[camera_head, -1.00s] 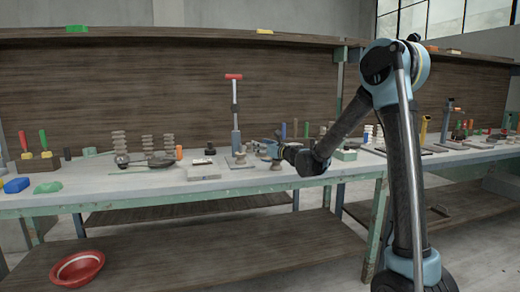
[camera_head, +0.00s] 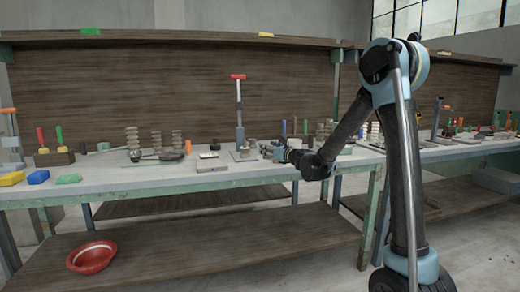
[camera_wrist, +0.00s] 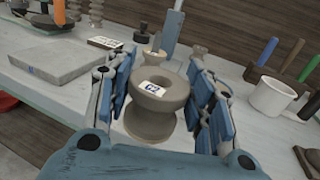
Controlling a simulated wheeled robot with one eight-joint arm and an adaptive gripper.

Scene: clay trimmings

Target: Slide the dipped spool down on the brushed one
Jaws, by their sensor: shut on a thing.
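My gripper is shut on this spool. A smaller-looking pale spool (camera_wrist: 148,58), also with a label, stands just beyond it; its lower part is hidden by the held spool. Which spool is dipped and which brushed I cannot tell. In the head view, my gripper (camera_head: 276,150) is over the bench near the red-topped post, and the held spool is too small to make out.
A grey slab (camera_wrist: 62,62) lies left on the bench; a white mug (camera_wrist: 272,95) stands right, near several coloured handles. In the head view, the red-topped post (camera_head: 239,115) stands behind the work area, stacked ringed pieces (camera_head: 133,140) stand left, and a red bowl (camera_head: 92,257) lies below.

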